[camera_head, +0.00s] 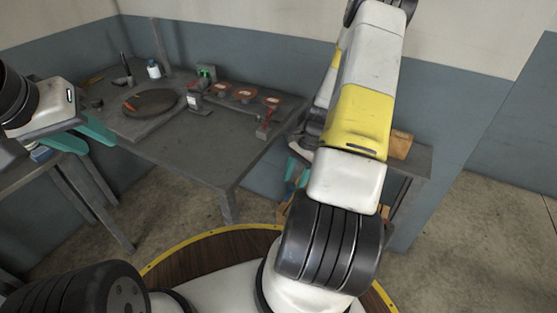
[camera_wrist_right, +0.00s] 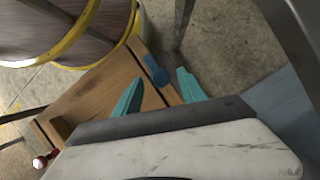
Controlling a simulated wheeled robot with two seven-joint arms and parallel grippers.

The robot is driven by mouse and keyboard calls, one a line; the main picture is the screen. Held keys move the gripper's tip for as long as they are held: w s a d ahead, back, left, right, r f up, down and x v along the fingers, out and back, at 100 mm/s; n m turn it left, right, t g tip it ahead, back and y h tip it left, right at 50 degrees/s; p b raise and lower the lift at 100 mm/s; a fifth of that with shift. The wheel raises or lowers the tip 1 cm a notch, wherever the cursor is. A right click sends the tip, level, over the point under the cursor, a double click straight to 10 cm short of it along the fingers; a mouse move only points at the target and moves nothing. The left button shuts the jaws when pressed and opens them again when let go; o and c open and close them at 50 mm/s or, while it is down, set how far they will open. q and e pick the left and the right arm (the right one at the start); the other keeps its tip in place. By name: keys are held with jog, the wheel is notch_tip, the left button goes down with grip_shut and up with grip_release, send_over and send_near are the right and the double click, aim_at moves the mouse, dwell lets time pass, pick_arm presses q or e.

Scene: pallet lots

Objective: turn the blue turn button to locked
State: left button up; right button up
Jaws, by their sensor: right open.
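The blue turn button (camera_wrist_right: 155,70) shows in the right wrist view as a small elongated blue piece at the edge of a wooden box-like body (camera_wrist_right: 105,92). Its long side runs diagonally in the picture. My right gripper (camera_wrist_right: 160,84) is open, with one teal finger on each side of the button in the picture. I cannot tell how far the button is from the fingers, and I see no contact. In the head view my right arm mostly hides this area. My left gripper (camera_head: 101,147) is open and empty at the left, beside the grey workbench.
The grey workbench (camera_head: 190,158) carries a dark round plate (camera_head: 151,103), a white bottle (camera_head: 153,69), several orange-topped items and a red-handled item (camera_head: 265,124). A wooden block (camera_head: 400,145) sits on a shelf at the right. A small red-and-white knob (camera_wrist_right: 41,162) shows at lower left in the wrist view.

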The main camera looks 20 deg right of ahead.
jog(key=shift+a+f, duration=0.1)
jog(key=shift+f, duration=0.15)
grip_shut()
